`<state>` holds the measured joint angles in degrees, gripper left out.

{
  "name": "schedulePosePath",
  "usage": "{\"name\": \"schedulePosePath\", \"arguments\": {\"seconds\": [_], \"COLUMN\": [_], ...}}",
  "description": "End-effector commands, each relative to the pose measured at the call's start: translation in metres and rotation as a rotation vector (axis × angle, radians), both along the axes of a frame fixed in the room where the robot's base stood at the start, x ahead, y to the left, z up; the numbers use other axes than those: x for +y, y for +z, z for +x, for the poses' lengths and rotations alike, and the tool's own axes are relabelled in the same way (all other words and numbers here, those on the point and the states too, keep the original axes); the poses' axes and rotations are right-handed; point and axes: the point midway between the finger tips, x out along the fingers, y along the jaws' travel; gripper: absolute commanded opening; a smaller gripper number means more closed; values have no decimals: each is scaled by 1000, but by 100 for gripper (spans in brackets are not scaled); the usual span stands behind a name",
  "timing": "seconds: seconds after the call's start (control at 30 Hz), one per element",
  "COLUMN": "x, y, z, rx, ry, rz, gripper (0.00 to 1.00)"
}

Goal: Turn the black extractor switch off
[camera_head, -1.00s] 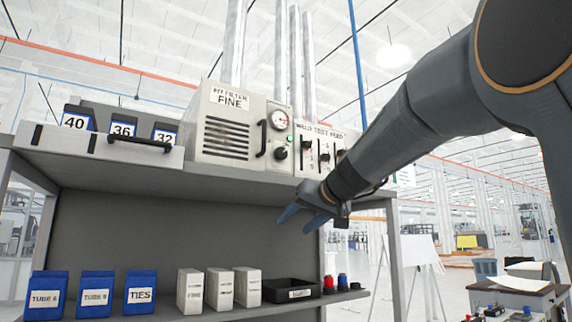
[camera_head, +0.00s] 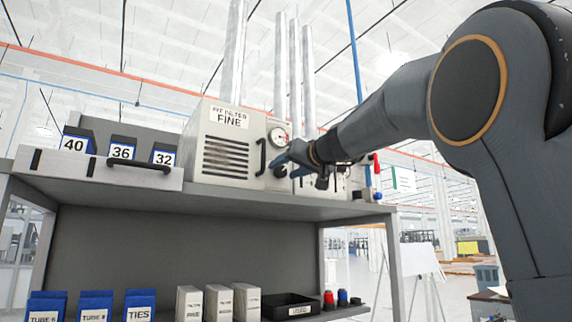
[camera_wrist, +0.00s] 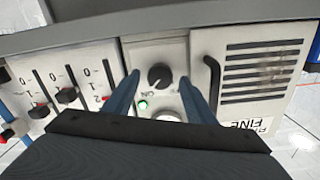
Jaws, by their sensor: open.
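The extractor is a cream box (camera_head: 225,143) labelled "FILTER FINE", on the top shelf. Its black round switch (camera_wrist: 159,76) shows in the wrist view with a light pointer mark. A lit green lamp (camera_wrist: 143,104) is beside it. In the head view the switch (camera_head: 280,172) is partly hidden by my gripper. My gripper (camera_head: 288,158) is at the extractor's front. In the wrist view its open blue fingers (camera_wrist: 159,80) lie on both sides of the switch in the picture. I cannot tell whether they touch it.
A black handle (camera_wrist: 212,82) and vent slots are beside the switch. A panel with several sliders (camera_wrist: 65,92) stands on the other side. A round gauge (camera_head: 278,136) sits above the switch. A drawer (camera_head: 95,172) and numbered boxes (camera_head: 121,148) are at left.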

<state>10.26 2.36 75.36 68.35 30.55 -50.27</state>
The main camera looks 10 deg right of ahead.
Motion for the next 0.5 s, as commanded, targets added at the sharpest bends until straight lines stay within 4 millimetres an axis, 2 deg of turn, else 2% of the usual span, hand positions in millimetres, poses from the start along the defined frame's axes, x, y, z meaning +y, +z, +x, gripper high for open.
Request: {"name": "schedulePosePath", "arguments": {"seconds": [0.33,0.5], "x": [1,1], "y": [-1,-1], "z": [4,4], "rx": [0,0], "ry": [0,0], "rz": [0,0], "gripper": [50,22]}}
